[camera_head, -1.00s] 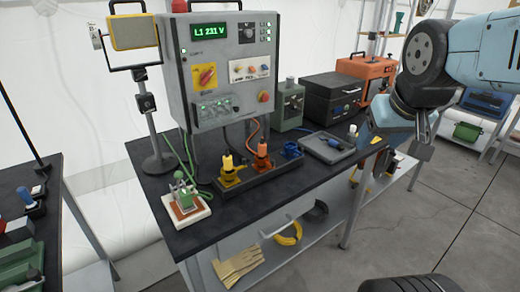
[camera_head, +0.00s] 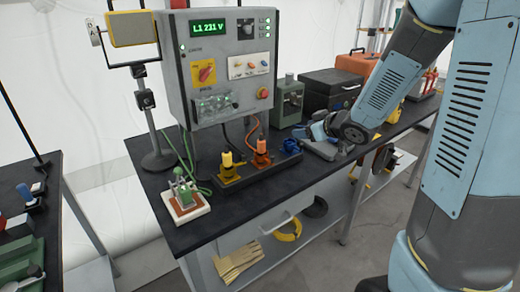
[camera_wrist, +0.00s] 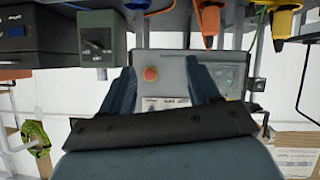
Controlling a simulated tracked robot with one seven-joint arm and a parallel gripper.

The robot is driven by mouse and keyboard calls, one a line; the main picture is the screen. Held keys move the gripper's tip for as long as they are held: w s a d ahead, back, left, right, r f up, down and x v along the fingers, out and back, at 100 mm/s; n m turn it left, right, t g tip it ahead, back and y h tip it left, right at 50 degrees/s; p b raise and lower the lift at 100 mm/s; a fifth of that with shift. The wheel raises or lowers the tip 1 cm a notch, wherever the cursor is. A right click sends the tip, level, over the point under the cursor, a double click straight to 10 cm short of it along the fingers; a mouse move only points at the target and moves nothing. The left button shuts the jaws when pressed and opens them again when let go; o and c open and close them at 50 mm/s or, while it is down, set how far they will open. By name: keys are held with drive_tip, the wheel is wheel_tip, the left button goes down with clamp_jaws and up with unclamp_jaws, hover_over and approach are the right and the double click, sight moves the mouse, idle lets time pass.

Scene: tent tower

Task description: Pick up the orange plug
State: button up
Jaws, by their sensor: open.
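The orange plug (camera_head: 261,150) stands upright in a dark tray (camera_head: 262,174) on the bench, with a cable rising behind it. A yellow plug (camera_head: 227,162) stands to its left and a blue one (camera_head: 291,146) to its right. My arm's end hangs at the right of the tray, apart from the orange plug; its fingers are hard to make out there. In the wrist view my gripper (camera_wrist: 163,85) is open, with nothing between its fingers. The orange plug (camera_wrist: 209,22) shows there at the top, right of centre, beyond the fingers.
A grey control box (camera_head: 222,65) with knobs and a display stands behind the plugs. A green device (camera_head: 289,103) and a black case (camera_head: 331,90) stand at the back right. A small block with a green clamp (camera_head: 183,194) sits at the bench's front left.

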drive_tip(key=s+a+f+n+g+y, duration=0.2)
drive_tip(key=a+f+g+y, duration=0.15)
drive_tip(key=a+f, duration=0.2)
approach(257, 152)
drive_tip(key=a, duration=0.1)
drive_tip(key=w+a, duration=0.1)
drive_tip(key=a+t+y, duration=0.1)
drive_tip(key=shift+w+a+f, duration=0.2)
drive_tip(key=shift+w+f, duration=0.05)
drive_tip(key=shift+f, duration=0.15)
drive_tip(key=shift+w+d+x, duration=0.1)
drive_tip(key=shift+w+x, duration=0.05)
drive_tip(key=shift+x, duration=1.2)
drive_tip(key=shift+w+d+x, duration=0.15)
drive_tip(key=shift+w+x, duration=0.05)
drive_tip(key=shift+x, duration=1.15)
drive_tip(key=shift+r, duration=0.1)
drive_tip(key=shift+c, duration=0.2)
drive_tip(key=c, duration=1)
drive_tip(key=shift+r, duration=0.1)
